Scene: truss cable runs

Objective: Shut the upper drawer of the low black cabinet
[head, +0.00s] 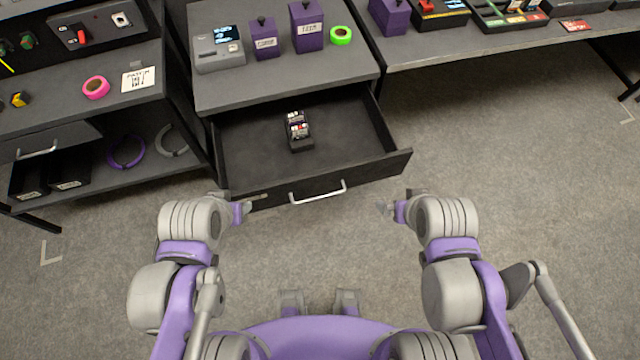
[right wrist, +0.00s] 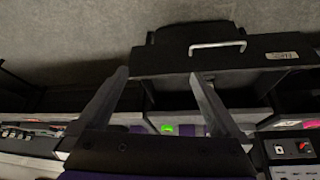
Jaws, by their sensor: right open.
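In the head view the low black cabinet (head: 290,82) stands ahead of me with a drawer (head: 250,150) pulled far out under its top. The drawer front has a pale bar handle (head: 317,192). My left gripper (head: 256,200) is by the left end of the drawer front; its jaw opening is unclear. My right gripper (head: 385,207) is just off the right end, open and empty. In the right wrist view its two fingers (right wrist: 158,73) are spread, with a black drawer front (right wrist: 165,62) and a bar handle (right wrist: 217,47) beyond them.
A small dark holder (head: 299,131) with several small items lies in the drawer. A grey device (head: 218,49), purple boxes (head: 306,27) and green tape (head: 341,36) stand on the cabinet top. Shelving is at left, a long bench at right. The floor is clear.

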